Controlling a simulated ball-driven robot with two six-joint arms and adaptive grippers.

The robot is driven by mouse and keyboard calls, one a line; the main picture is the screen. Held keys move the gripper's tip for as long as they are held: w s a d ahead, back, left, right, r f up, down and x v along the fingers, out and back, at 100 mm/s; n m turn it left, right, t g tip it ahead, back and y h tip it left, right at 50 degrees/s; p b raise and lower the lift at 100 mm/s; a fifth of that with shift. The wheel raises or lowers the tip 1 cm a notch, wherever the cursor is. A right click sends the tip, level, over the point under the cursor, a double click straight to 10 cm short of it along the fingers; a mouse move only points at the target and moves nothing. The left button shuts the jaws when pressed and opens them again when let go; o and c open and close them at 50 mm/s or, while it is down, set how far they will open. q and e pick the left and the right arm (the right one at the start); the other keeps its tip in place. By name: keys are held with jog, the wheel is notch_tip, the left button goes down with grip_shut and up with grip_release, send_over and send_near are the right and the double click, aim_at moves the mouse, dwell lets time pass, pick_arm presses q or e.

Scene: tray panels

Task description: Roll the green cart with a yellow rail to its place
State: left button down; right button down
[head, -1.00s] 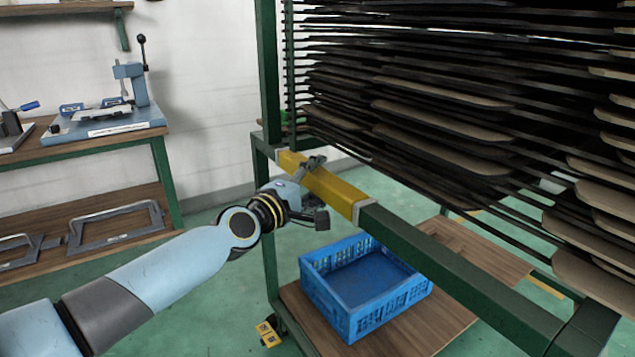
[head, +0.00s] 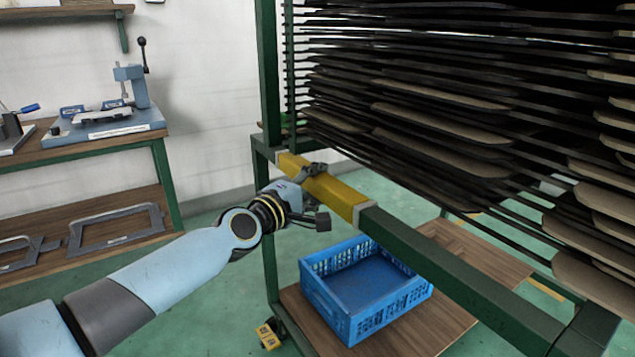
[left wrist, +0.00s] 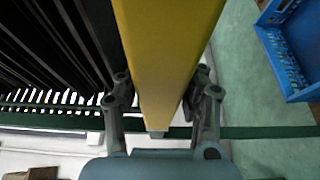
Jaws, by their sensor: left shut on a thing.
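The green cart (head: 455,262) fills the right of the head view. Its green frame holds a stack of dark trays, and a yellow rail (head: 338,196) runs along its near side. My left gripper (head: 314,172) is shut on the yellow rail, toward the rail's far left end. In the left wrist view the yellow rail (left wrist: 168,50) passes between the two fingers of my left gripper (left wrist: 163,112), one on each side. The fingertips are partly hidden behind the rail. My right gripper is not in view.
A blue crate (head: 318,300) stands on the cart's wooden lower shelf (head: 405,340). A workbench (head: 95,145) with a lever press (head: 135,85) stands at the left by the white wall. Green floor (head: 215,290) is clear between the bench and the cart.

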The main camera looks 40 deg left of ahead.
pick_arm(q)
jog(key=shift+s+a+f, duration=0.1)
jog(key=shift+s+a, duration=0.1)
jog(key=shift+s, duration=0.4)
jog(key=shift+s+a+f, duration=0.1)
jog(key=shift+s+a, duration=0.1)
jog(key=shift+s, duration=0.35)
jog(key=shift+s+a+r, duration=0.2)
jog(key=shift+s+a, duration=0.05)
jog(key=shift+s, duration=0.3)
jog(key=c, duration=1)
grip_release()
jog(key=shift+w, duration=0.1)
jog(key=shift+c, duration=0.2)
jog(key=shift+o, duration=1.2)
jog(key=shift+w, duration=0.1)
send_near(307, 184)
jog(key=s, duration=0.3)
jog(key=shift+s, duration=0.15)
